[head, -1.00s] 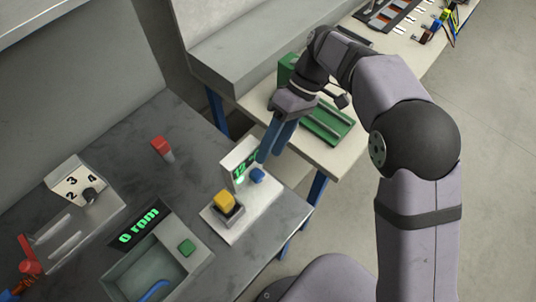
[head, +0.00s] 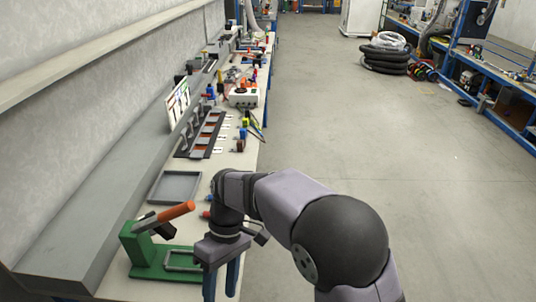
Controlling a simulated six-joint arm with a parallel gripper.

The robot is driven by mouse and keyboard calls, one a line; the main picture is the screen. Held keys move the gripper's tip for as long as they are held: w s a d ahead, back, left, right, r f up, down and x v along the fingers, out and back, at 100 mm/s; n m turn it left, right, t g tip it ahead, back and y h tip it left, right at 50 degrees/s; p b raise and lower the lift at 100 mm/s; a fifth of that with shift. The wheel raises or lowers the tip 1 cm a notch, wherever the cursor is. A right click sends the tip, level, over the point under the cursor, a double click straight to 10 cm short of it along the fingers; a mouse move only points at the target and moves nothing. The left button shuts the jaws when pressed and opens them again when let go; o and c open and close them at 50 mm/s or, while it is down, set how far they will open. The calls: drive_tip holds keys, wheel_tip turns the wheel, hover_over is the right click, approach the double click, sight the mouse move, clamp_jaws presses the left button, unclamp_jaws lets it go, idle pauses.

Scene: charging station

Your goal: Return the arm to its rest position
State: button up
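My gripper (head: 221,285) hangs pointing down near the bottom of the head view, at the front edge of the workbench (head: 185,232). Its two blue fingers stand apart with a gap between them, and I see nothing held. The lower ends of the fingers reach the picture's bottom edge. My arm is bent, running from the lower right up and over to the gripper. A green device (head: 145,258) with an orange-handled lever (head: 177,216) is just left of the gripper.
A grey tray (head: 175,187) lies behind the green device. Farther along the bench are a dark rack (head: 200,133) with several slots, small coloured parts and a white box (head: 243,97). A long grey ledge (head: 95,215) borders the bench's left.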

drive_tip(key=s+d+m+t, duration=0.1)
drive_tip(key=d+m, duration=0.2)
drive_tip(key=d, duration=0.6)
drive_tip(key=s+d+f+m+t+p, duration=0.1)
drive_tip(key=d+m, duration=0.3)
drive_tip(key=d, duration=0.5)
drive_tip(key=s+d+f+m+t+h+p, duration=0.1)
drive_tip(key=d+m, duration=0.3)
drive_tip(key=d, duration=0.5)
drive_tip(key=shift+s+t, duration=0.7)
drive_tip(key=shift+s, duration=0.05)
idle(1.8)
